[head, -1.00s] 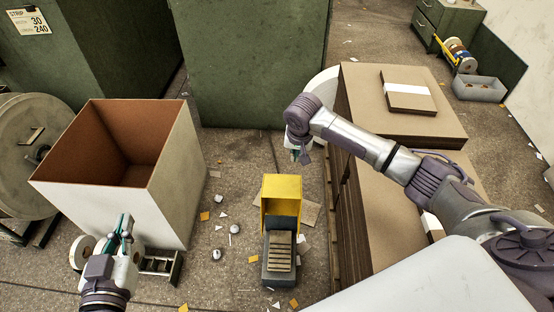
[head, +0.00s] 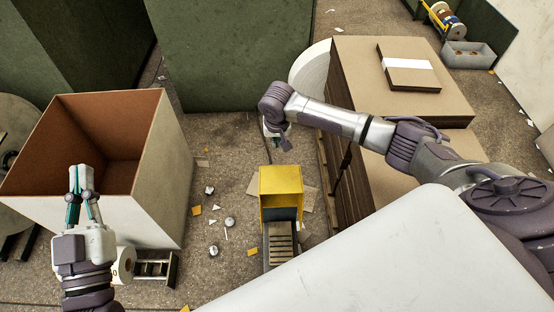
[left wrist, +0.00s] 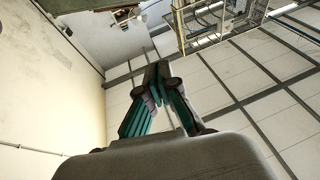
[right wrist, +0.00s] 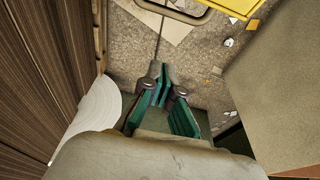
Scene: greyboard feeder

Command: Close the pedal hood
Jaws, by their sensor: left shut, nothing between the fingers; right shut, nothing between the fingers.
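The yellow pedal hood (head: 281,183) stands on the floor near the middle of the head view, with its open side toward me. The ribbed pedal tread (head: 280,240) shows uncovered in front of it. A yellow edge (right wrist: 235,7) shows at the top right of the right wrist view. My right gripper (head: 276,142) is shut and empty, beyond the hood in the head view and apart from it. Its fingers also show in the right wrist view (right wrist: 160,80). My left gripper (head: 81,172) is shut and empty, pointing up in front of the large box.
The large open box (head: 165,190) stands at left. A cardboard stack (head: 355,95) stands close right of the hood, under my right arm. A green cabinet (head: 230,55) is behind. Scraps (head: 213,250) litter the floor. A metal loop (right wrist: 175,14) lies ahead of my right fingers.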

